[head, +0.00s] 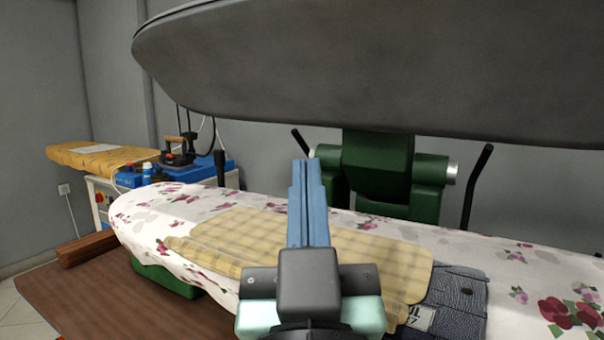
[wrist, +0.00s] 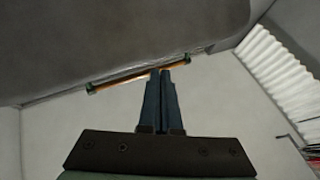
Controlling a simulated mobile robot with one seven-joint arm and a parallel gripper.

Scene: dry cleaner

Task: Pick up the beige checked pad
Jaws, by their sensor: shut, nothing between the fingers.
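The beige checked pad (head: 385,262) lies on the floral-covered pressing board in the head view. My gripper (head: 306,165) stands in front of it in the picture and hides its middle part. The blue fingers are together, point upward and hold nothing. The wrist view shows the same shut fingers (wrist: 160,75) against the ceiling and the press head, and the pad does not show there. I cannot tell the exact gap between my gripper and the pad.
A large grey press head (head: 370,65) hangs above the floral board (head: 520,255), on a green mount (head: 377,175). Dark folded denim (head: 458,300) lies at the pad's right end. An ironing station (head: 115,160) with an iron (head: 178,155) stands at the back left.

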